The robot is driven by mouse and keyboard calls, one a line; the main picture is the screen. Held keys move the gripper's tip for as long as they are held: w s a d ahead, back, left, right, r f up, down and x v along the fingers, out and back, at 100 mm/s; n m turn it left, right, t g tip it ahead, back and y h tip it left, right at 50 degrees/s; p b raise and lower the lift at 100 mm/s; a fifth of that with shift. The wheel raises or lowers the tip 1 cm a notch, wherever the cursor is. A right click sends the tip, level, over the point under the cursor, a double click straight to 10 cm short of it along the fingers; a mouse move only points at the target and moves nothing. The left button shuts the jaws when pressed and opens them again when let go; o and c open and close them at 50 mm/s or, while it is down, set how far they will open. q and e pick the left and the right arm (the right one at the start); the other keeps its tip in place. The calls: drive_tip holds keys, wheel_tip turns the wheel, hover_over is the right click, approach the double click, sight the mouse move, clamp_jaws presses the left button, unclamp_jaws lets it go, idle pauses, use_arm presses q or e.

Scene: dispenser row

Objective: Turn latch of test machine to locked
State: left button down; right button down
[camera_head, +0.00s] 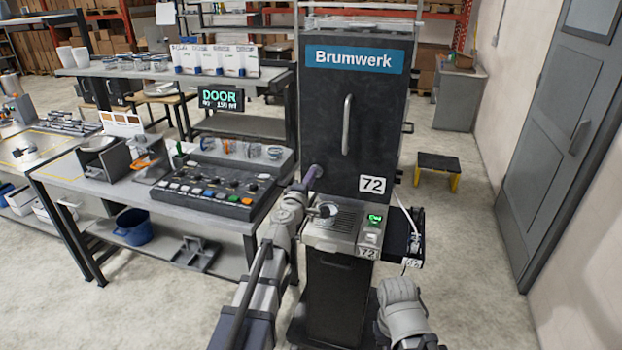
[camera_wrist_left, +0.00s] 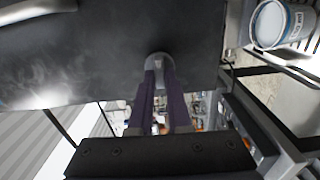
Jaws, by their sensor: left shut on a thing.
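The test machine (camera_head: 380,110) is a tall black cabinet with a blue Brumwerk sign, a vertical door handle (camera_head: 347,125) and the number 72. My left gripper (camera_head: 313,174) is at the lower left edge of its door. In the left wrist view its purple fingers (camera_wrist_left: 160,88) are shut on a grey rounded latch knob (camera_wrist_left: 159,61) on the dark panel. In the head view the latch is mostly hidden by the fingers, and I cannot tell its angle. The right arm shows at the bottom, but its gripper is out of view.
A display (camera_head: 221,98) reading DOOR stands above a control panel (camera_head: 215,188) with coloured buttons, left of my left arm. A small shelf (camera_head: 335,228) with a green-lit display juts from the machine's front. A black stool (camera_head: 438,163) stands on the open floor to the right.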

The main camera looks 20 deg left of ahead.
use_arm(q)
drive_tip(key=shift+n, duration=0.3)
idle(0.4)
drive_tip(key=c, duration=0.9)
unclamp_jaws()
drive_tip(key=shift+o, duration=0.2)
drive_tip(key=shift+s, duration=0.1)
drive_tip(key=s, duration=0.7)
drive_tip(key=shift+s+a, duration=0.15)
drive_tip(key=shift+s, duration=0.15)
